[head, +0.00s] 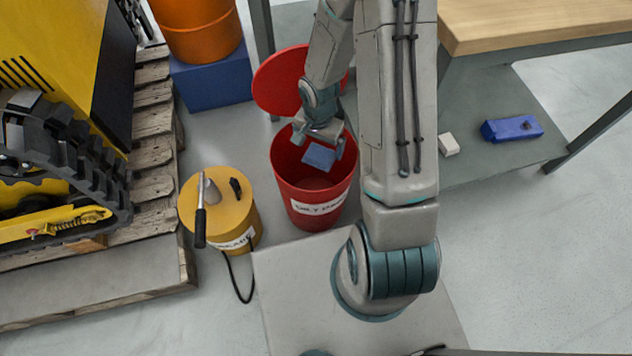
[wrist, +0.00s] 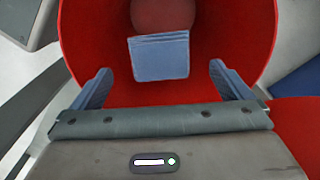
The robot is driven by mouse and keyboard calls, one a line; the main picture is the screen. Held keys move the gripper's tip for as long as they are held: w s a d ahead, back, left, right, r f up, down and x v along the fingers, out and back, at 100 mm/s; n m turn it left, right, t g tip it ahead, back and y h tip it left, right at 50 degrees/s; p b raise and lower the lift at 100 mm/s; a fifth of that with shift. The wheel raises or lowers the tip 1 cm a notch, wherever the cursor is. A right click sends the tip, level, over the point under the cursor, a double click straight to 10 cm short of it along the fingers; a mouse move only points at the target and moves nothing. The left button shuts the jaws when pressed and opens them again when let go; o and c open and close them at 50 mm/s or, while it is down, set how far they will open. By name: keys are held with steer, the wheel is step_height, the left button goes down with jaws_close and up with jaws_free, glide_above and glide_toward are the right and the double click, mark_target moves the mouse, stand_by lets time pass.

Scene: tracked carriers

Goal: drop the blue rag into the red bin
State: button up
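The red bin (head: 312,205) stands upright on the floor with a white label, and its round red lid (head: 278,82) is raised behind it. My gripper (head: 322,140) is over the bin's mouth, pointing down. In the wrist view my gripper (wrist: 160,68) has its two fingers wide apart. The folded blue rag (head: 319,157) is below the fingers within the bin's mouth. In the wrist view the rag (wrist: 160,58) shows clear space on both sides and touches neither finger. Whether it rests on anything is unclear. The bin's red inner wall (wrist: 90,35) surrounds it.
A yellow can (head: 225,215) with a black-handled tool on top stands left of the bin. A wooden pallet with a yellow tracked machine (head: 60,130) fills the left. A workbench (head: 530,25) is at right; its lower shelf holds a blue item (head: 512,128) and a white block (head: 448,145).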

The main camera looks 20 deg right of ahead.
steer(key=shift+r, duration=0.1)
step_height(320, 180, up, 14)
steer(key=p, duration=0.5)
steer(key=shift+f+p, duration=0.2)
steer(key=shift+p, duration=0.2)
